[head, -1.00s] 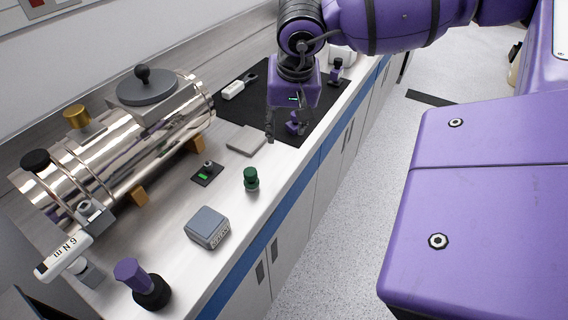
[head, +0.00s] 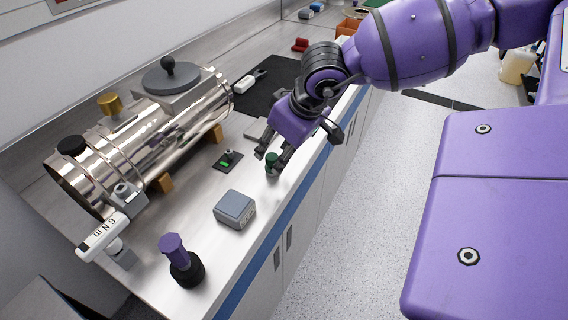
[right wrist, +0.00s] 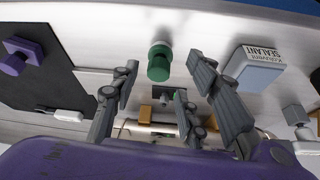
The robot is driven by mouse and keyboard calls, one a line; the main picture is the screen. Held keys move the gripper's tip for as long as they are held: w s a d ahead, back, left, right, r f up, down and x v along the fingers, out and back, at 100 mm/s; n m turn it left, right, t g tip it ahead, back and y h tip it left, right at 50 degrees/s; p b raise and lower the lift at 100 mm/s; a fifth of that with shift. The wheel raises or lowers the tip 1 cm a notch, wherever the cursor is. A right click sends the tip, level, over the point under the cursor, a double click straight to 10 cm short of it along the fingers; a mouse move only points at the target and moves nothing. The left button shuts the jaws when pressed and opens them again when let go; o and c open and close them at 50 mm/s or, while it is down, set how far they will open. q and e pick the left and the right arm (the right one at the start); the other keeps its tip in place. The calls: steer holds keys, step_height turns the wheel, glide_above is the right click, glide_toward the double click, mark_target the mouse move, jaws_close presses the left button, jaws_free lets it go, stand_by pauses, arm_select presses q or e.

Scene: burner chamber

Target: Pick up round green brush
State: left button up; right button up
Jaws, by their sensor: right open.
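The round green brush (head: 271,159) stands upright on the steel counter, near its front edge. In the right wrist view its dark green body (right wrist: 159,63) shows between the spread fingers. My right gripper (head: 269,163) is open and right by the brush in the head view, partly covering it. In the right wrist view the gripper's fingertips (right wrist: 162,72) are to either side of the brush. I cannot tell whether they touch it. My left gripper is not in view.
A grey sealant box (head: 234,209) stands in front of the brush. A small black pad with a green display (head: 226,161) is to its left, and a shiny metal chamber (head: 150,135) lies behind. A purple-topped tool (head: 178,258) stands at the front.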

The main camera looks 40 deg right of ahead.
mark_target(276, 157)
steer(key=x, duration=0.4)
steer(key=shift+w+d+f, duration=0.2)
steer(key=shift+w+f, duration=0.05)
steer(key=shift+f, duration=0.1)
jaws_close()
